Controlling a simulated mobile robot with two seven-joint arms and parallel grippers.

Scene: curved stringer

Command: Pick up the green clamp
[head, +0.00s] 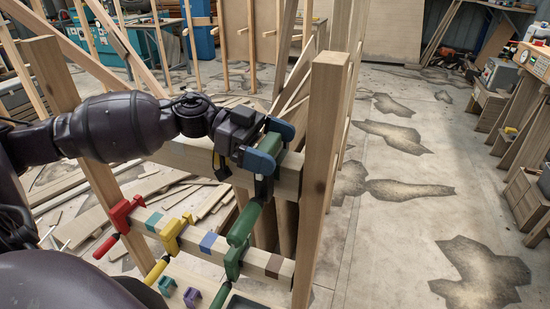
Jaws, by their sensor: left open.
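A green clamp (243,224) sits at the upper rail beside the right-hand post, its grip hanging down and to the left. My left gripper (269,147) is open at its upper part, with a blue finger on either side. The fingers and hand hide much of this clamp's head, and I cannot tell whether they touch it. Another green clamp (234,262) sits on the lower rail, just below the first one's grip. My right gripper is not in view.
A red clamp (120,214) and a yellow clamp (171,235) sit on the lower rail (190,236), which bears coloured bands. The wooden post (325,150) stands close right of my gripper. Small teal and purple pieces lie below. The floor at right is mostly clear.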

